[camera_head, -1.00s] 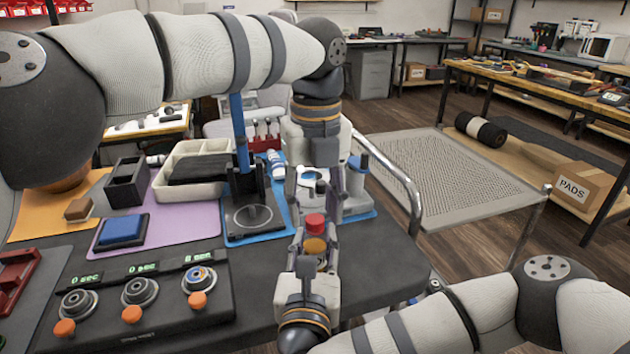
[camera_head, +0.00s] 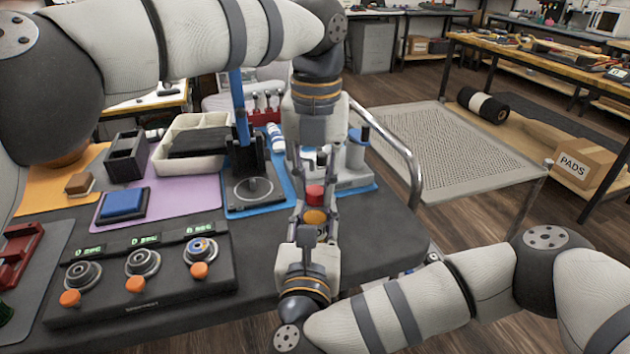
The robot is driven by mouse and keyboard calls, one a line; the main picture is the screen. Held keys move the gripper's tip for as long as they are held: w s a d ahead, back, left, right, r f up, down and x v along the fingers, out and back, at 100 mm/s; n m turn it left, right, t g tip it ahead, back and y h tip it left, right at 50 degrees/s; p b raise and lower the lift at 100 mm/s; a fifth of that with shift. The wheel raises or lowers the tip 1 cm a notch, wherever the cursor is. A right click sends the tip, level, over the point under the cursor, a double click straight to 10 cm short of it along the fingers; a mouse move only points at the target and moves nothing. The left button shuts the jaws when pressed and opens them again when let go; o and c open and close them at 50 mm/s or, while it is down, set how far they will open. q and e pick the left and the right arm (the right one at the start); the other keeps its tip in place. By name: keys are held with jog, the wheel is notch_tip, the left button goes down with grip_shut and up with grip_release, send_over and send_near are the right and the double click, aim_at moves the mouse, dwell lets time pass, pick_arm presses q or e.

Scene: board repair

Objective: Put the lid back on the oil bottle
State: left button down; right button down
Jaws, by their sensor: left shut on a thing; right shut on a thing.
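The red lid (camera_head: 314,191) is in the head view, at centre, above the table. My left gripper (camera_head: 313,183) points down from above and is shut on the lid. The amber oil bottle (camera_head: 315,216) is directly below the lid. My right gripper (camera_head: 315,222) points up from below and is shut on the bottle. The lid lines up closely with the bottle top. I cannot tell whether the two touch. The fingers hide the sides of both.
The dark table (camera_head: 350,240) lies beneath, with a timer console (camera_head: 140,285) at front left. A round-plated stand (camera_head: 254,190) is left of the grippers. A beige tray (camera_head: 190,165) stands behind. A metal rail (camera_head: 405,165) edges the right side.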

pick_arm(q)
jog(key=m, duration=0.6)
jog(key=shift+m, duration=0.4)
jog(key=m, duration=0.4)
jog(key=c, duration=1.3)
grip_release()
notch_tip(320, 180, up, 8)
jog(key=shift+f, duration=0.25)
pick_arm(e)
jog(key=c, duration=1.1)
grip_release()
